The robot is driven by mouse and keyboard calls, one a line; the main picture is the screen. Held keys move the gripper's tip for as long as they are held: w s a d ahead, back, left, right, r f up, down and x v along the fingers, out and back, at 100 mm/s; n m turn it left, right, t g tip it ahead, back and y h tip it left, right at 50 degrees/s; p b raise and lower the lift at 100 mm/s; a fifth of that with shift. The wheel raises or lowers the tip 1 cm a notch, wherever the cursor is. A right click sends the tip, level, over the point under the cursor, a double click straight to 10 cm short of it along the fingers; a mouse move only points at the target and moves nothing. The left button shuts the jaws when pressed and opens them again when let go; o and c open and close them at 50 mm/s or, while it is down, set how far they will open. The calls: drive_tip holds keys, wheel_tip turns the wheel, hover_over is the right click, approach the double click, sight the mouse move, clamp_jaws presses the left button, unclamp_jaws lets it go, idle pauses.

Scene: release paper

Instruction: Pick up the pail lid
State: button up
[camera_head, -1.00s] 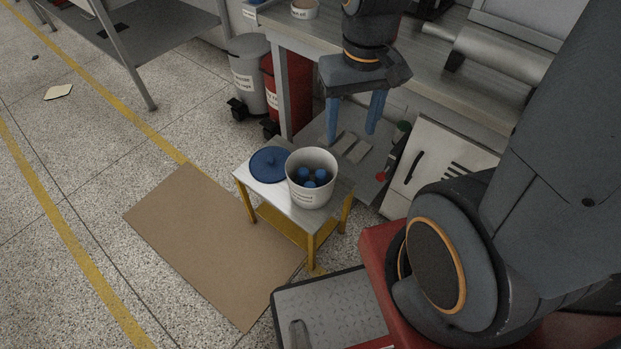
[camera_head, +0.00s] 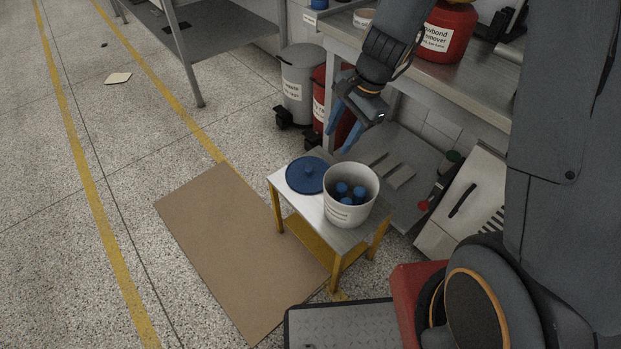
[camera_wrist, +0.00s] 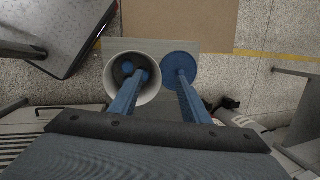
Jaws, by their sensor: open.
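The pail lid is a round blue disc (camera_head: 306,175) with a small knob in its middle. It lies flat on the small table (camera_head: 333,238), left of the pail. The white pail (camera_head: 348,213) stands upright beside it with several blue-capped things inside. My gripper (camera_head: 336,140) is open and empty, above and behind the table in the head view. In the wrist view the open blue fingers (camera_wrist: 160,75) point down toward the table; one overlaps the pail (camera_wrist: 150,95) and the other overlaps the lid (camera_wrist: 179,56), hiding part of each.
A brown cardboard sheet (camera_head: 235,250) lies on the floor left of the table. A grey bin (camera_head: 298,85) and a red bin (camera_head: 319,105) stand behind, beside a workbench (camera_head: 470,85) holding a red container (camera_head: 445,35). A white cabinet (camera_head: 460,205) stands to the right.

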drive_tip(key=w+a+f+m+b, duration=0.3)
drive_tip(key=w+f+m, duration=0.5)
drive_tip(key=f, duration=0.5)
drive_tip(key=m+t+b, duration=0.1)
drive_tip(key=m+b, duration=0.1)
drive_tip(key=m, duration=0.2)
approach(310, 169)
drive_tip(key=shift+y, duration=0.4)
drive_tip(key=x, duration=0.8)
drive_tip(key=shift+w+d+f+b, duration=0.1)
drive_tip(key=shift+d+f+b, duration=0.05)
drive_tip(key=shift+f+b, duration=0.2)
clamp_jaws()
